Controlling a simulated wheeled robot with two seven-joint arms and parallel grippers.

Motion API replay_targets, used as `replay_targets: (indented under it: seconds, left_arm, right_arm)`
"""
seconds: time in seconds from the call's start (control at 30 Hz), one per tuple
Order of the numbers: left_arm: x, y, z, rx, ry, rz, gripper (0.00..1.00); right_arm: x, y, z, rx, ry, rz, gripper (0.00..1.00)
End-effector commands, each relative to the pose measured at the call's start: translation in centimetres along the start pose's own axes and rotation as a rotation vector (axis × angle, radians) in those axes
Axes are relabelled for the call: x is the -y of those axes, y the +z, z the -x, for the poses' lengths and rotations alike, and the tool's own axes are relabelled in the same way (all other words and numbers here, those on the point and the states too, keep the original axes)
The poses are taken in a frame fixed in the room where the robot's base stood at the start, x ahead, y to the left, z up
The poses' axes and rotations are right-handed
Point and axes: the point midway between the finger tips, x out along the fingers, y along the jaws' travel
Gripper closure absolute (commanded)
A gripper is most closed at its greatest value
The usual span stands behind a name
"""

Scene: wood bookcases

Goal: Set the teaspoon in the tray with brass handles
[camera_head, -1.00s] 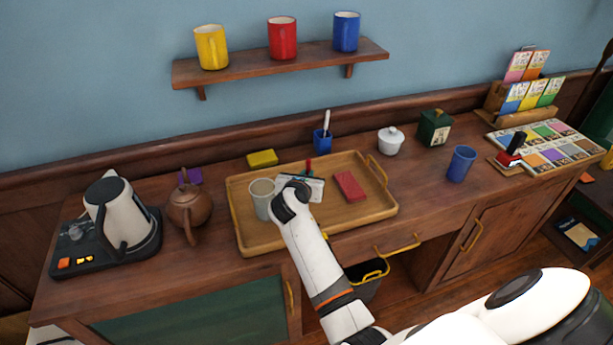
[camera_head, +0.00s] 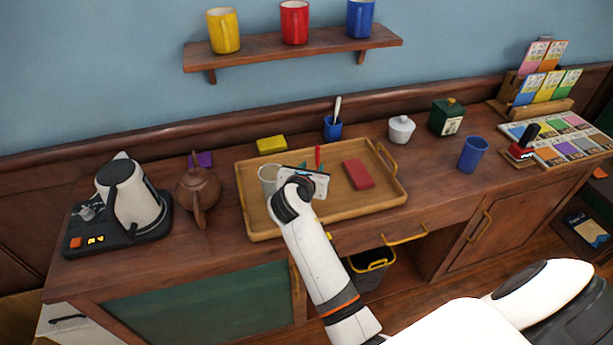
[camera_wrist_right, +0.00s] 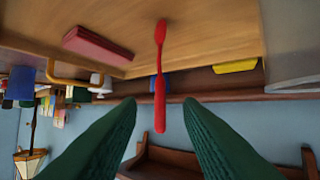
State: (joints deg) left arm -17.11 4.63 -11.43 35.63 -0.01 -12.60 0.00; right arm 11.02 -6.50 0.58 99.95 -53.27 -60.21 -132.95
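The wooden tray (camera_head: 262,234) with brass handles stands on the cabinet top. My right gripper (camera_head: 312,168) is over its middle, and its white wrist hides part of the tray. In the right wrist view its green fingers (camera_wrist_right: 160,108) are spread apart. The red teaspoon (camera_wrist_right: 160,62) shows between and beyond them, with a gap on both sides. Its bowl end is over the tray floor and its handle points toward the wall. Its red handle (camera_head: 318,155) also shows in the head view. Whether the teaspoon touches the tray is unclear. My left gripper is not in view.
The tray also holds a grey cup (camera_head: 268,178) at left and a red block (camera_head: 358,174) at right. Behind it are a yellow block (camera_head: 271,145) and a blue holder (camera_head: 333,128). A teapot (camera_head: 198,190) and kettle (camera_head: 132,198) stand left.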

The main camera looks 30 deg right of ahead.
Motion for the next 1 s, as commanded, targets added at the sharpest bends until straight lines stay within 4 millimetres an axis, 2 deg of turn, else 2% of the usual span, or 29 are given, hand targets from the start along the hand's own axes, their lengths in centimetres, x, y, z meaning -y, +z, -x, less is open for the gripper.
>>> replay_targets:
  seconds: [0.1, 0.33, 0.5, 1.0]
  left_arm:
    - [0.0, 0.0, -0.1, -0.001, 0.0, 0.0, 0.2]
    - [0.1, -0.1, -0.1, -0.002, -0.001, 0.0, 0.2]
    - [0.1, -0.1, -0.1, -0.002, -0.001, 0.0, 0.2]
    - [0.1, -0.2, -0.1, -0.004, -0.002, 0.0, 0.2]
  right_arm:
    - [0.0, 0.0, 2.6, -0.001, -0.002, 0.0, 0.67]
    - [0.0, 0.0, 5.8, -0.001, -0.001, 0.0, 0.67]
    - [-0.1, 0.0, 6.5, -0.001, 0.002, 0.0, 0.67]
    - [-0.1, 0.1, 6.5, 0.002, 0.001, -0.008, 0.67]
